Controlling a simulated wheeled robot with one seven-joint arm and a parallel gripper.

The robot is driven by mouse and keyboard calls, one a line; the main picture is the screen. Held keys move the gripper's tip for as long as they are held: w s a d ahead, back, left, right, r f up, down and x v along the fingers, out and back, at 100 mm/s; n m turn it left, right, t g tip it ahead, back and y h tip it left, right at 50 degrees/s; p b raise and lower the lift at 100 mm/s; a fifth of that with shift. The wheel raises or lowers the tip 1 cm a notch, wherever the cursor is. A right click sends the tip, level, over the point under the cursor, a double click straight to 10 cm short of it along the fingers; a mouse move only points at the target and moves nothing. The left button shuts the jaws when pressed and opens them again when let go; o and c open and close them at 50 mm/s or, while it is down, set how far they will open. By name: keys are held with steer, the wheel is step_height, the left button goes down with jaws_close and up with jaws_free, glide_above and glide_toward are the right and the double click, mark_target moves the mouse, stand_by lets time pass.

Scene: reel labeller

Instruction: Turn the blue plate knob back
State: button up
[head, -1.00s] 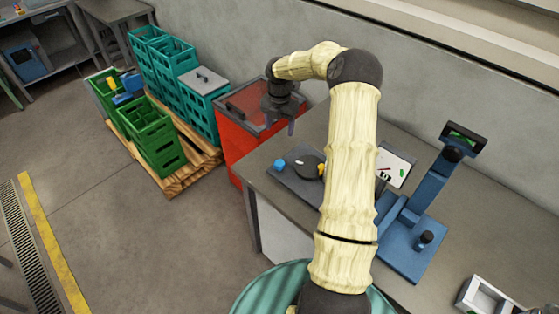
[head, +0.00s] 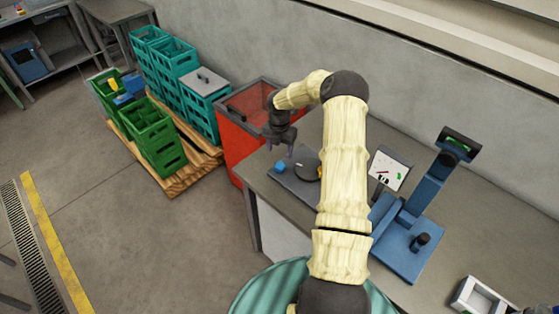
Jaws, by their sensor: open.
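The blue plate knob (head: 280,167) is a small blue block on the left part of a dark plate (head: 294,183) that lies at the left end of the grey workbench. A round dark disc (head: 307,169) sits on the plate to the right of the knob. My gripper (head: 280,152) is open, fingers pointing down, above and close to the blue knob. The fingers are small in the view, and I cannot tell whether they touch the knob. My forearm hides the right part of the plate.
A red bin (head: 235,135) stands left of the bench. A blue stand (head: 408,235) with a small screen and a white card (head: 390,170) are right of my arm. A light tray (head: 480,297) lies at lower right. Green crates (head: 152,137) stand on a pallet at left.

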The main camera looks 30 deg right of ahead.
mark_target(280, 165)
step_height(280, 165, down, 8)
steer(key=shift+f+p, duration=0.1)
steer(key=shift+p, duration=1.1)
steer(key=shift+c, duration=0.4)
steer(key=c, duration=0.9)
